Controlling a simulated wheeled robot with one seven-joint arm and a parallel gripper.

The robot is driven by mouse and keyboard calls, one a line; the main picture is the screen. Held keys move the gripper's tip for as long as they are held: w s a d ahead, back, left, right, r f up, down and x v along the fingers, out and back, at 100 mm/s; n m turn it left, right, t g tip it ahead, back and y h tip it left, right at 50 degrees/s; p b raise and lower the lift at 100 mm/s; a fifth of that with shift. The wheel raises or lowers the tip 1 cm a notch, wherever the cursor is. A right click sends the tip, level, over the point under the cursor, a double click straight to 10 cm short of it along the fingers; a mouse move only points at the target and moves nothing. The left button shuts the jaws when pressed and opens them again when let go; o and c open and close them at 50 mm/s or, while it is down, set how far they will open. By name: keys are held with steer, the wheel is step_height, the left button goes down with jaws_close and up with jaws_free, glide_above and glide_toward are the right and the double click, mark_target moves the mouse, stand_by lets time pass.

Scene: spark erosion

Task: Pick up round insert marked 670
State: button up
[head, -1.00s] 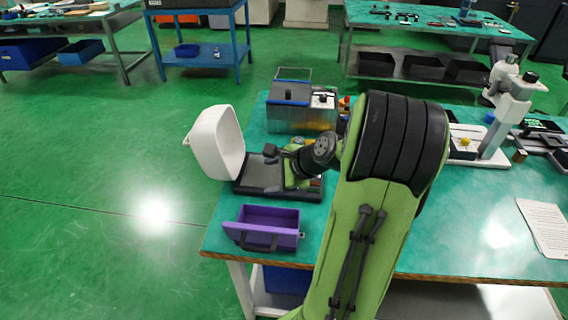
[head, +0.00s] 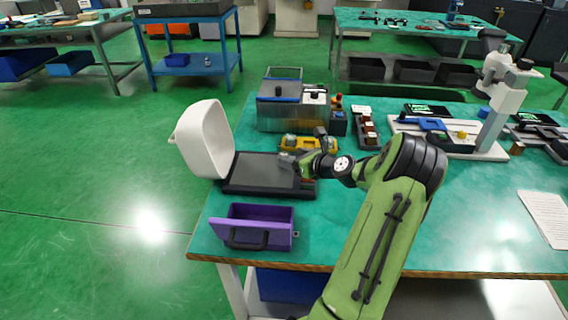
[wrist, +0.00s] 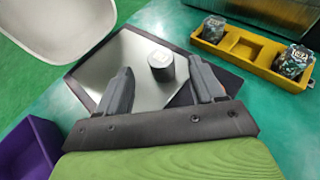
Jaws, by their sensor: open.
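A dark round insert (wrist: 161,68) with a pale marked top stands upright on a flat grey plate (wrist: 120,60) in the wrist view; its marking is too small to read. My gripper (wrist: 160,78) is open, its two fingers spread to the left and right with the insert showing between and just beyond the tips. I cannot tell whether either finger touches it. In the head view my gripper (head: 298,164) is over the right part of the dark-based plate (head: 255,170), and the insert cannot be made out there.
A yellow tray (wrist: 240,46) holds two dark marked blocks and has an empty slot between them; it also shows in the head view (head: 322,141). A raised white lid (head: 208,140) stands left of the plate. An open purple drawer box (head: 262,214) is in front. A metal machine (head: 285,115) stands behind.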

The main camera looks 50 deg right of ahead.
mark_target(284, 155)
steer(key=x, duration=0.3)
steer(key=shift+w+f+b, duration=0.25)
steer(key=shift+b, duration=0.15)
steer(key=shift+s+r, duration=0.1)
steer(key=shift+c, duration=0.2)
jaws_close()
